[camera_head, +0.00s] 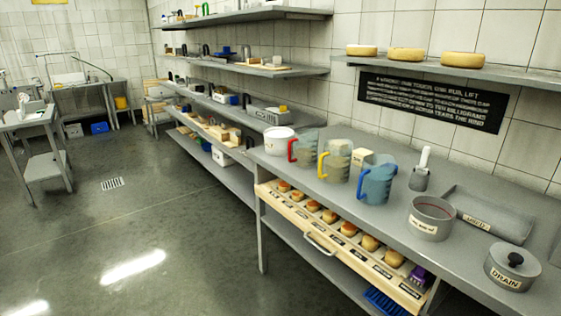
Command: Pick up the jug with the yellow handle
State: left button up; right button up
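The jug with the yellow handle (338,161) stands upright on the grey counter, a cloudy see-through jug with its handle (322,167) on its left side. A jug with a red handle (304,148) stands to its left. A blue jug (377,180) stands to its right, nearer to me. A small tan block (361,158) is behind, between the yellow-handled jug and the blue one. Neither of my grippers is in this view.
An open drawer (341,252) of small cheeses juts out below. The floor at left (160,235) is clear.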

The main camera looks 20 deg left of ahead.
aim_at(335, 158)
jog(key=u, duration=0.35)
jog(key=z, duration=1.35)
jog(key=u, duration=1.4)
jog(key=i+j+z, duration=0.25)
jog(key=i+j, duration=0.25)
jog(key=i+j+z, duration=0.25)
jog(key=i+j, duration=0.35)
jog(key=i, duration=0.1)
